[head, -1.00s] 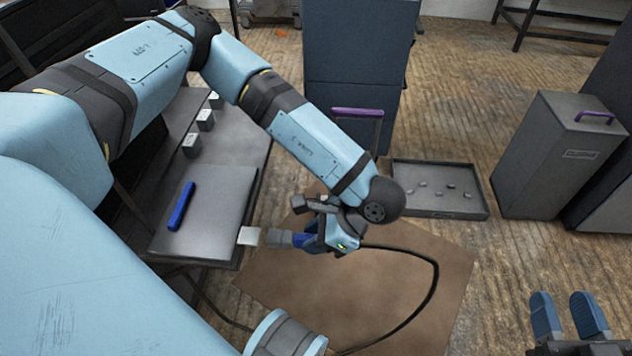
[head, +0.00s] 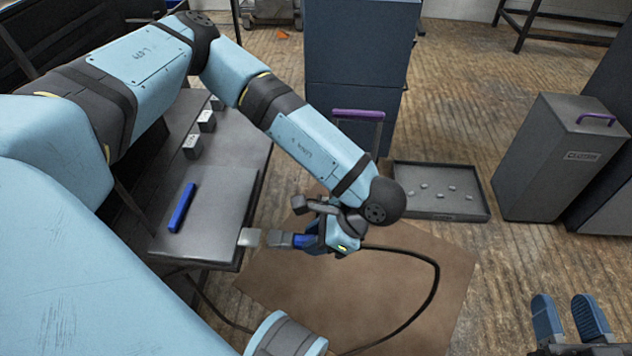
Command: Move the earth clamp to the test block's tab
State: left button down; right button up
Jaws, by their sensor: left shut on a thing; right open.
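The test block is a dark grey slab (head: 222,212) on the bench at left, with a blue bar (head: 182,207) on its top. Its pale metal tab (head: 249,237) sticks out from the slab's right edge. My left gripper (head: 308,242) is shut on the earth clamp, whose grey jaw end (head: 280,239) points left at the tab. A small gap shows between jaw end and tab; their depth and height match is hard to judge. The gripper hides much of the clamp. My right gripper (head: 570,316) is open and empty at the lower right.
A black cable (head: 437,275) loops from the clamp over a brown mat (head: 300,290). Small grey blocks (head: 192,147) stand on the bench behind the slab. A shallow tray (head: 440,211) with several small pieces, a grey case (head: 552,160) and a blue cabinet (head: 355,60) stand beyond.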

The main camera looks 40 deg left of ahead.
aim_at(293, 237)
pick_arm(q)
jog(key=shift+s+a, duration=0.1)
jog(key=shift+a, duration=0.1)
jog(key=shift+s+a, duration=0.2)
jog(key=shift+a, duration=0.15)
jog(key=shift+s+a, duration=0.25)
jog(key=shift+a, duration=0.05)
dwell(0.6)
jog(key=shift+s+a, duration=0.15)
jog(key=shift+a, duration=0.2)
jog(key=shift+s+a, duration=0.4)
jog(key=shift+a, duration=0.2)
dwell(1.4)
jog(key=c, duration=0.7)
grip_release()
jog(key=o, duration=0.5)
